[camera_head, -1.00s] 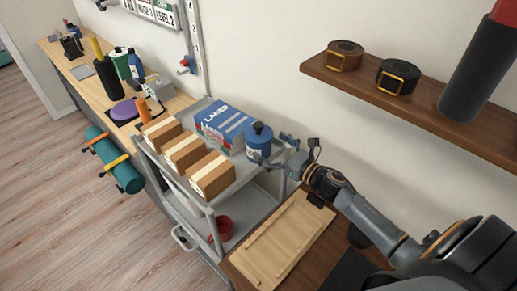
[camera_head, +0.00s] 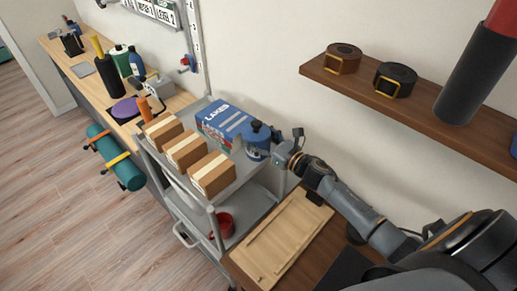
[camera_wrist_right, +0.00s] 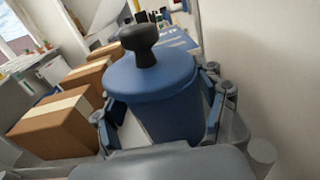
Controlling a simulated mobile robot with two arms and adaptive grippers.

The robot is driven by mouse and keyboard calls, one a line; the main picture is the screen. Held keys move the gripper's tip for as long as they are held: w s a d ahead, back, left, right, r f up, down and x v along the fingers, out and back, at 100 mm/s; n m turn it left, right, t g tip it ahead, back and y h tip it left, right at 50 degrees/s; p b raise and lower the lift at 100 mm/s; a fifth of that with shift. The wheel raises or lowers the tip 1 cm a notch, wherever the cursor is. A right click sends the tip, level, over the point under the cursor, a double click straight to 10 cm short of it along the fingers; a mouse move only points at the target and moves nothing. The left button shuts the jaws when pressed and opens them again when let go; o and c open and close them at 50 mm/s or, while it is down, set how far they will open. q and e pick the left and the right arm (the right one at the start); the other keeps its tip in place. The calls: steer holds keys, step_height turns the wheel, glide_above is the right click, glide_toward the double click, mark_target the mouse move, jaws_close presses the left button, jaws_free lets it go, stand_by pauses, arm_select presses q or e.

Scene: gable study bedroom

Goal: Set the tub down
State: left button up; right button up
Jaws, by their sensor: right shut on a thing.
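The blue tub (camera_head: 257,141), with a blue lid and a dark knob, is upright at the right end of the grey cart's top shelf (camera_head: 243,171). My right gripper (camera_head: 267,147) is shut on the tub from the right. In the right wrist view the tub (camera_wrist_right: 165,92) stands between the two fingers of my right gripper (camera_wrist_right: 160,125). The tub's base is hidden, so I cannot tell whether it touches the shelf. My left gripper is not in view.
Several brown boxes (camera_head: 187,151) line the cart's front edge. A blue printed carton (camera_head: 222,122) stands close behind and left of the tub. A red bowl (camera_head: 222,224) is on the lower shelf. A wooden board (camera_head: 283,238) lies on the brown table at right.

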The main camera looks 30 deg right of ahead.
steer(key=shift+r, duration=0.1)
steer(key=shift+c, duration=1.2)
steer(key=shift+w+r, duration=0.1)
steer(key=shift+r, duration=0.05)
